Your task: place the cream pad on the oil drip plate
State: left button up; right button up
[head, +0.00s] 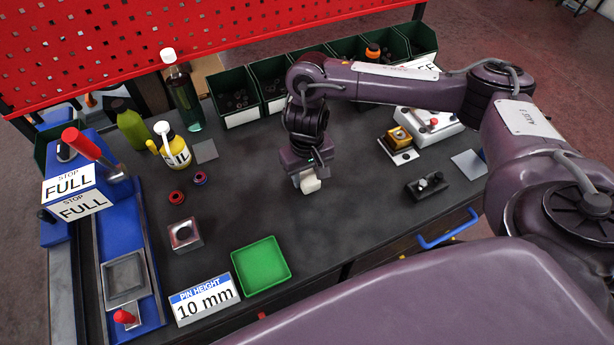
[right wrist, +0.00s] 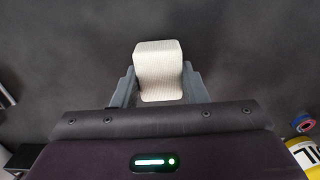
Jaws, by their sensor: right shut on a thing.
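My right gripper (head: 308,177) is shut on the cream pad (head: 311,185) and holds it above the middle of the dark table. In the right wrist view the pad (right wrist: 158,68) is a pale block between the two grey fingers of the gripper (right wrist: 159,88). A flat grey plate (head: 205,152), which looks like the oil drip plate, lies bare beside the yellow oil can (head: 174,148), to the left of the gripper. Another flat grey plate (head: 468,163) lies at the table's right. My left gripper is not in view.
Green bins (head: 242,113) line the back edge. A dark green bottle (head: 183,98) stands behind the grey plate by the oil can. Red and blue rings (head: 200,178), a metal block (head: 184,235) and a green tray (head: 261,266) are at left and front. The table's middle is clear.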

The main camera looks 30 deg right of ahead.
jog(key=shift+w+f, duration=0.1)
jog(key=shift+f, duration=0.1)
jog(key=shift+f, duration=0.1)
jog(key=o, duration=1)
jog(key=shift+c, duration=0.2)
